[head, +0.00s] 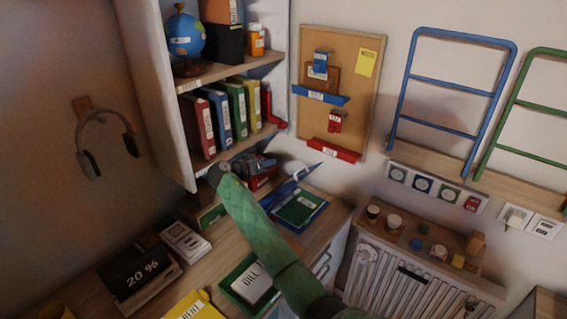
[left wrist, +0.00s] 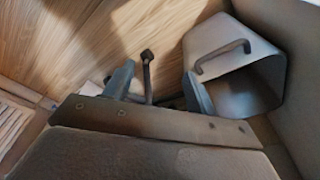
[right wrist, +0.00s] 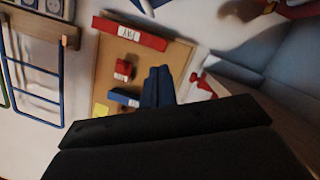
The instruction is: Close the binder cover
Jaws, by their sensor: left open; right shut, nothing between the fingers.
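A blue binder-like item (head: 318,212) lies on the desk with a green, labelled piece on it. A thin blue flap (head: 285,192) rises at a tilt along its far left side; I cannot tell for certain that this is the cover. My right arm reaches over the desk, and my right gripper (head: 262,165) is by the shelf's lower end, up and left of the flap. In the right wrist view its blue fingers (right wrist: 158,88) are together and empty. My left gripper (left wrist: 160,88) is open and empty above a wooden surface, outside the head view.
Upright red, blue, green and yellow binders (head: 222,115) stand on the shelf. A pinboard (head: 345,55) hangs behind the desk. A green tray (head: 231,284) and a black box (head: 130,278) occupy the front desk. A grey handled bin (left wrist: 262,88) is beside my left gripper.

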